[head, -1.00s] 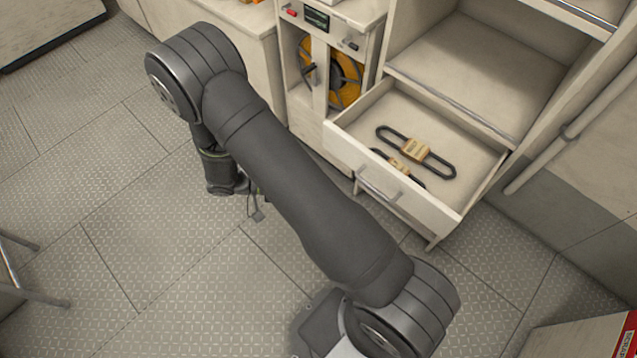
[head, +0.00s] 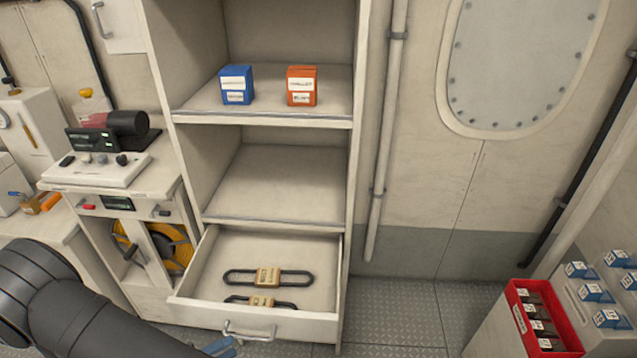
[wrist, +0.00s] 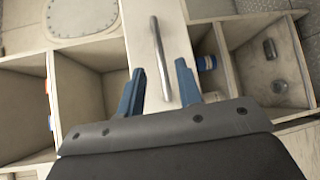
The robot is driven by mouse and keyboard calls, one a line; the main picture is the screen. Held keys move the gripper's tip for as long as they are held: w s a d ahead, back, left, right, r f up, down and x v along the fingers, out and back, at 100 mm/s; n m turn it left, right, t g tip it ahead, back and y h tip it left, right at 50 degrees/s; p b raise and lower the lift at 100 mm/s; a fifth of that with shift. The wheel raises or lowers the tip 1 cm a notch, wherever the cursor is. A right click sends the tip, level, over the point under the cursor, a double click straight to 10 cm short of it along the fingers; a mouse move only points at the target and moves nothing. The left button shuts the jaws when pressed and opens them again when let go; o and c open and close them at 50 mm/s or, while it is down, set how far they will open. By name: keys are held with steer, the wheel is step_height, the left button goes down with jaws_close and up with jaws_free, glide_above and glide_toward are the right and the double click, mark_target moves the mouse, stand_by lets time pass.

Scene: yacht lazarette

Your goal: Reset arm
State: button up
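My gripper (wrist: 160,68) shows two blue fingers spread apart with nothing held between them in the wrist view. A silver bar handle (wrist: 158,40) on a pale panel lies in line with the gap; I cannot tell how far ahead it is. In the head view, a bit of blue gripper (head: 220,347) shows at the bottom edge, just left of the handle (head: 250,332) of an open drawer (head: 318,325). My dark arm fills the lower left corner. Most of my gripper is hidden there.
The drawer holds two dark loops with brass-coloured blocks (head: 267,277). Above it is an empty shelf (head: 280,185), then a shelf with a blue box (head: 237,85) and an orange box (head: 302,85). A red crate (head: 520,290) stands lower right. Floor shows between.

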mark_target(248, 337)
steer(key=x, duration=0.6)
steer(key=shift+w+d, duration=0.2)
steer(key=shift+w, duration=0.05)
steer(key=v, duration=1.7)
steer(key=shift+s, duration=0.25)
steer(key=shift+a, duration=0.1)
steer(key=shift+x, duration=8.7)
steer(key=shift+w, duration=0.35)
